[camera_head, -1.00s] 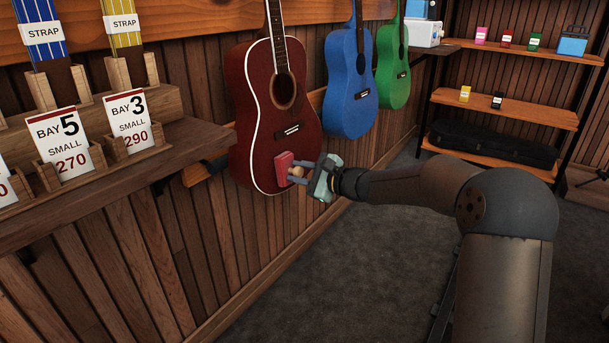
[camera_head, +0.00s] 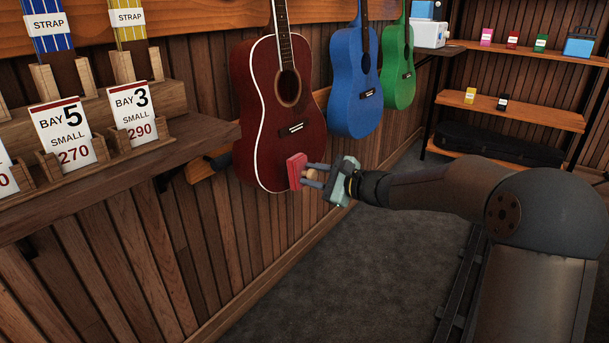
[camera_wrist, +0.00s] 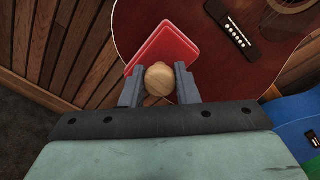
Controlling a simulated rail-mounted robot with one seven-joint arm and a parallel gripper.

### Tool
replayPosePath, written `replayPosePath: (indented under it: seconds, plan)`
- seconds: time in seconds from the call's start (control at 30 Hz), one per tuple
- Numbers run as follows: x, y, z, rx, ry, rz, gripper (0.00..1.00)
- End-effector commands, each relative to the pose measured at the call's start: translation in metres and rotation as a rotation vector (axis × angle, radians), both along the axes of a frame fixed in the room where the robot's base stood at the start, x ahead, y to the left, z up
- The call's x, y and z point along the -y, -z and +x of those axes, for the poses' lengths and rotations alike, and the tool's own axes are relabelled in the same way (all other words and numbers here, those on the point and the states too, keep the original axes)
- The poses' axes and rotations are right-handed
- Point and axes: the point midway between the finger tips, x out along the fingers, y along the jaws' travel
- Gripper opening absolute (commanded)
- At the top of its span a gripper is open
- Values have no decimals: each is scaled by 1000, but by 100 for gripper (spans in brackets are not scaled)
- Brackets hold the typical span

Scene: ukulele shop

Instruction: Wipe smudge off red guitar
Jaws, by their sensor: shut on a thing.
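The red guitar (camera_head: 268,148) hangs on the wall, and its lower body also fills the upper part of the wrist view (camera_wrist: 199,77). My gripper (camera_head: 314,176) is shut on the round wooden knob (camera_wrist: 159,79) of a red wiping pad (camera_head: 296,171). The pad also shows in the wrist view (camera_wrist: 168,45), in front of the guitar's lower body. Whether the pad touches the guitar or stands a little off it, I cannot tell. I see no clear smudge on the guitar's visible surface.
A blue guitar (camera_head: 354,98) and a green guitar (camera_head: 398,70) hang to the right. A wooden shelf (camera_head: 205,140) with price cards juts out at the left. Shelving (camera_head: 540,113) stands at the back right. The carpet (camera_head: 330,260) below is clear.

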Motion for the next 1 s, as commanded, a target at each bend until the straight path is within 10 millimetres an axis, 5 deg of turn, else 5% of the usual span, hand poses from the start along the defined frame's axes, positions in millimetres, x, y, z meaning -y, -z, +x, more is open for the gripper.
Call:
replayPosePath:
  seconds: [1.0]
  plan:
    - [39, -6, -24, -1, 2, 0, 10]
